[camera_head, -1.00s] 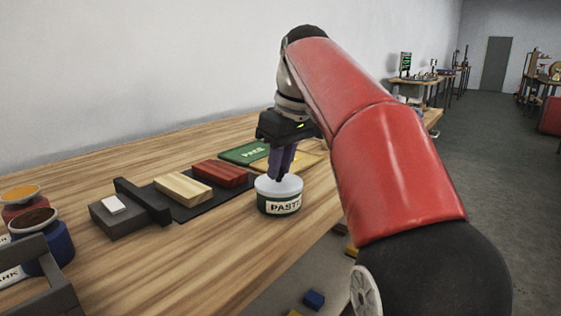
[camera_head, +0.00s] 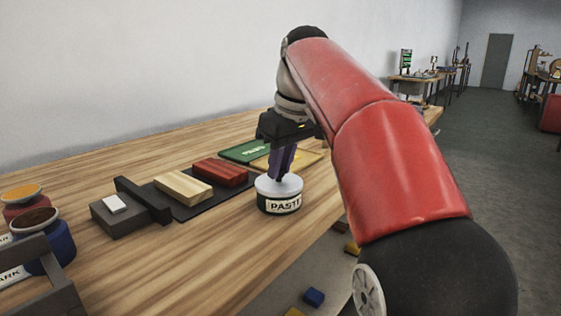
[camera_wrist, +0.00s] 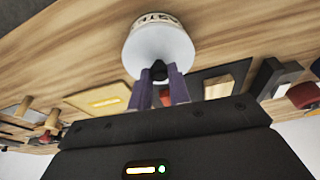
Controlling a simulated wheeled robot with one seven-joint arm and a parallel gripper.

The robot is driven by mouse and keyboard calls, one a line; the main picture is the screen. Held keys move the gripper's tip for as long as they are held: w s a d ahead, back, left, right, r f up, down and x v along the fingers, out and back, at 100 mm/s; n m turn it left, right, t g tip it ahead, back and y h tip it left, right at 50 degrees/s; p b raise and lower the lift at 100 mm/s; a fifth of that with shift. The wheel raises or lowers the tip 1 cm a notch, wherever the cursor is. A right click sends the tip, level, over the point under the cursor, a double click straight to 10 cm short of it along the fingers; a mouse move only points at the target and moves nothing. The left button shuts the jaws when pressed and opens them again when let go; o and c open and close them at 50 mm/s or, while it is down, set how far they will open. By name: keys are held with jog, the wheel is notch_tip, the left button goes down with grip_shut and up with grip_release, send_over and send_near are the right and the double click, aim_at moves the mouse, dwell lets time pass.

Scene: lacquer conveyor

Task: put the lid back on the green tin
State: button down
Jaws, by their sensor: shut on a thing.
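The green tin (camera_head: 279,204) stands upright on the table near its front edge, with a white label reading "PAST". The pale lid (camera_head: 279,186) is on top of the tin and looks level; I cannot tell whether it is fully seated. In the wrist view the round lid (camera_wrist: 157,47) faces me, with a dark knob at its near side. My gripper (camera_head: 281,178) points down over the lid, its purple fingers shut on the lid's dark knob (camera_wrist: 158,71). The fingers partly hide the knob.
Left of the tin, a red block (camera_head: 220,172) and a pale wood block (camera_head: 183,188) lie on a dark mat. A grey block with a black bar (camera_head: 142,200) is further left, then paint pots (camera_head: 43,226). A green board (camera_head: 245,151) lies behind. Bare table surrounds the tin's front.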

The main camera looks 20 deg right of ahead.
jog(key=c, duration=0.7)
grip_release()
jog(key=shift+c, duration=0.2)
jog(key=shift+r+p, duration=0.85)
jog(key=shift+r, duration=2.65)
grip_shut()
